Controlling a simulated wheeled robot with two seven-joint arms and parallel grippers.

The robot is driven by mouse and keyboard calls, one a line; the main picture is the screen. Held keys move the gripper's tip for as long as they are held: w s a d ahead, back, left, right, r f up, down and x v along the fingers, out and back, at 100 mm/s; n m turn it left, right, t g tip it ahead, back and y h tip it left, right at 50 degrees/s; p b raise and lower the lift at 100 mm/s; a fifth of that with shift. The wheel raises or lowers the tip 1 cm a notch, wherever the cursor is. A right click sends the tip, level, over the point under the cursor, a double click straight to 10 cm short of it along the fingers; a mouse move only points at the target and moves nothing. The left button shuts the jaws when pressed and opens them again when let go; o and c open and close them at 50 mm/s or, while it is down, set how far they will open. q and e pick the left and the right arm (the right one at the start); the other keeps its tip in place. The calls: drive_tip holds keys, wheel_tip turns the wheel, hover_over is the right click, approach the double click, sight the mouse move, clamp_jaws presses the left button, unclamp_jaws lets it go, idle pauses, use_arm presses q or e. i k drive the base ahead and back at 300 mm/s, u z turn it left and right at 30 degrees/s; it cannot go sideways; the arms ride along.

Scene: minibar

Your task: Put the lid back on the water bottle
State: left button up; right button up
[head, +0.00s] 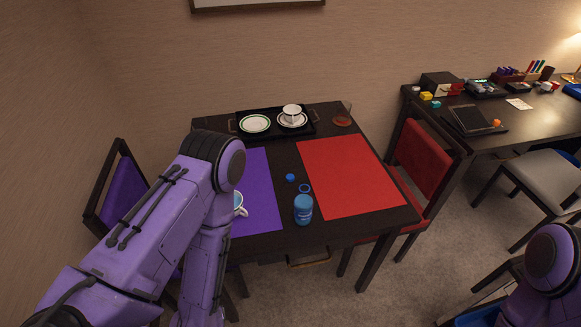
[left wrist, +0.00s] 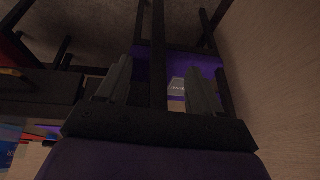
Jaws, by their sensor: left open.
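A blue water bottle (head: 303,209) stands upright on the dark table, between the purple mat and the red mat. A small round blue piece (head: 290,178) and a blue ring (head: 305,188) lie behind it on the bare strip of table. I cannot tell for sure which of these is the lid. My left gripper is hidden behind my arm in the head view. In the left wrist view my left gripper (left wrist: 158,84) is open, its two fingers spread, with a purple chair beyond them. My right gripper is out of view.
A red mat (head: 348,177) lies right. A tray (head: 273,136) with a plate (head: 255,124) and a cup (head: 291,111) stands at the back. A red chair (head: 423,157) is right.

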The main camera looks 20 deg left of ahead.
sight(303, 201)
drive_tip(key=z, duration=1.95)
drive_tip(key=i, duration=0.7)
drive_tip(key=u, duration=2.6)
